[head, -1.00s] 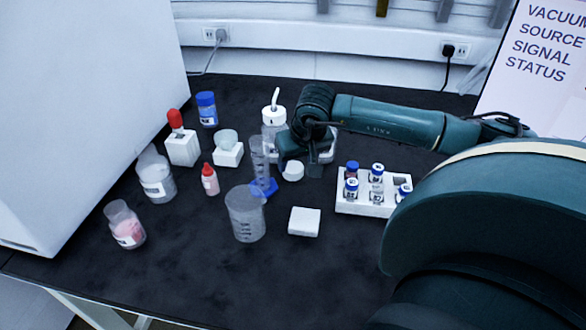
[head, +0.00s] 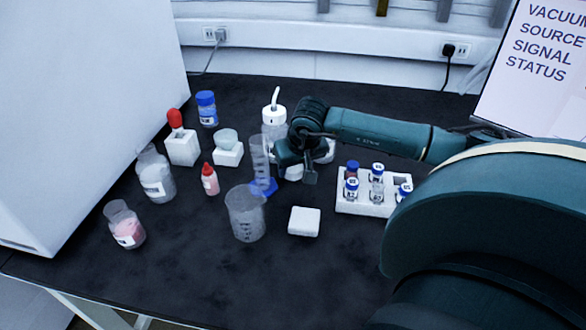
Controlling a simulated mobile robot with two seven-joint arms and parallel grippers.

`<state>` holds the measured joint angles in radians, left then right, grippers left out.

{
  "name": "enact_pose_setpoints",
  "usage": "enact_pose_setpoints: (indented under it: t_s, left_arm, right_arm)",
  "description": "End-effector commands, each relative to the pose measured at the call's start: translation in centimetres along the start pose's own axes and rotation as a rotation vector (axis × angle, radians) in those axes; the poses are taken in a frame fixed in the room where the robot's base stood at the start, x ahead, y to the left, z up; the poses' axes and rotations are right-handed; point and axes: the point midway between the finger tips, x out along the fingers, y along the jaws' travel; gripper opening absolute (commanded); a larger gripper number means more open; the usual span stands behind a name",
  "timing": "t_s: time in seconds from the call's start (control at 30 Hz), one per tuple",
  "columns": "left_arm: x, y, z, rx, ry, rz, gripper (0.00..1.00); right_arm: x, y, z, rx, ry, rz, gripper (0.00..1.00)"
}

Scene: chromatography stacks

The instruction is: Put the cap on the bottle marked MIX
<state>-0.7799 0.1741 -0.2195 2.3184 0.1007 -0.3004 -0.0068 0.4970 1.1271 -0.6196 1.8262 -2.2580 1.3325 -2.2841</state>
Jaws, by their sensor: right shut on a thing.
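My right gripper (head: 298,167) reaches in from the right, pointing down near the back middle of the bench. It is shut on a white cap-like piece (head: 293,173), mostly hidden behind the fingers. A clear bottle (head: 156,176) with a white label stands upright at the left, with an open-looking neck. Another clear bottle (head: 126,226) with pink contents and a label stands in front of it, also open-looking. Their labels are too small to read, so I cannot tell which is marked MIX. My left gripper is not in view.
A clear beaker (head: 246,216) and a white block (head: 304,222) stand in front of the gripper. A cylinder on a blue foot (head: 264,188), a red-tipped dropper bottle (head: 210,180) and a wash bottle (head: 274,115) are close. A vial rack (head: 373,207) stands right. The front bench is clear.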

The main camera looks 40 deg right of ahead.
Motion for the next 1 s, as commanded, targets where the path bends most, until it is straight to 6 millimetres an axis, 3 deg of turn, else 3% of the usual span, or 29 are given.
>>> enact_pose_setpoints:
  t_s: [0.37, 0.7, 1.0]
  left_arm:
    - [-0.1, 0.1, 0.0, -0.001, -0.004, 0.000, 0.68]
    - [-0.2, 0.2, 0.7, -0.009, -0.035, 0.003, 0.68]
    - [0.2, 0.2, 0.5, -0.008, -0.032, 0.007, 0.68]
  right_arm:
    - [-0.9, 0.0, -0.5, 0.000, 0.004, -0.001, 0.24]
    - [-6.9, 0.0, -3.0, 0.001, 0.006, -0.001, 0.24]
    - [-9.3, 0.0, -3.9, 0.000, 0.001, 0.000, 0.24]
